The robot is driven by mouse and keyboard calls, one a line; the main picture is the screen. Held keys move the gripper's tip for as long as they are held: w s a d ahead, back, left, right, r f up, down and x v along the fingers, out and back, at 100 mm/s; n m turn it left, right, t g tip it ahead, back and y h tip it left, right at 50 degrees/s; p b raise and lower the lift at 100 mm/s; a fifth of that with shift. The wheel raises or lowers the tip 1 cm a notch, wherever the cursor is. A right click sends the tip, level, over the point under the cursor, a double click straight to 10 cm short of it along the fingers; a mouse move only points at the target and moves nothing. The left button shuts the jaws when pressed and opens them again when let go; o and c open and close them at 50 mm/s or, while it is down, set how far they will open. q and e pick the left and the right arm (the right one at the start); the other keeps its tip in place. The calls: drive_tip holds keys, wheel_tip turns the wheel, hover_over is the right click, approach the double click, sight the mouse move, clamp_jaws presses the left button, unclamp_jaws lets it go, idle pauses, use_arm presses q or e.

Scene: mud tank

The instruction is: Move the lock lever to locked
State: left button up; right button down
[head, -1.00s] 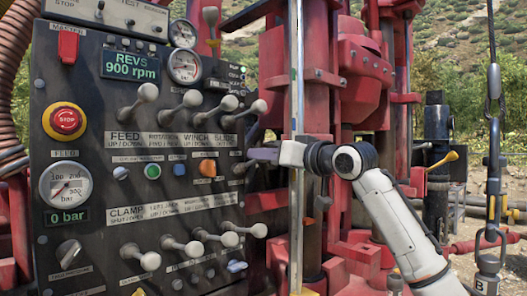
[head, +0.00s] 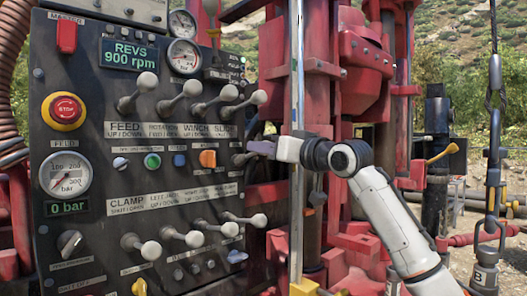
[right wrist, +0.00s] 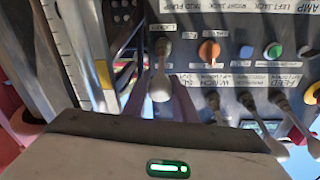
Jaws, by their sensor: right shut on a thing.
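The lock lever (right wrist: 160,86) has a pale rounded knob on a dark stem, under a label starting "LOCK" in the right wrist view, where the panel appears upside down. In the head view only its dark base (head: 240,159) shows at the panel's right edge; the knob is hidden by my gripper. My right gripper (head: 261,148) reaches in from the right. In the right wrist view its fingers (right wrist: 160,100) stand on either side of the knob, shut on it. My left gripper is in neither current view.
The control panel (head: 95,155) carries rows of other pale-knobbed levers, with the slide lever (head: 258,97) close above my gripper. An orange switch (head: 208,158) sits just left. Red rig frames (head: 310,75) and a metal post (head: 297,220) stand close to my right forearm.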

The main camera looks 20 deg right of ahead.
wheel_tip(320, 180, down, 6)
drive_tip(key=t+y+b, duration=0.1)
drive_tip(key=t+b, duration=0.5)
drive_tip(key=b, duration=0.2)
drive_tip(key=shift+s+m+t+b, duration=0.15)
drive_tip(key=shift+m+t+b, duration=0.15)
drive_tip(key=shift+m+b, duration=0.1)
drive_tip(key=shift+d+f, duration=0.1)
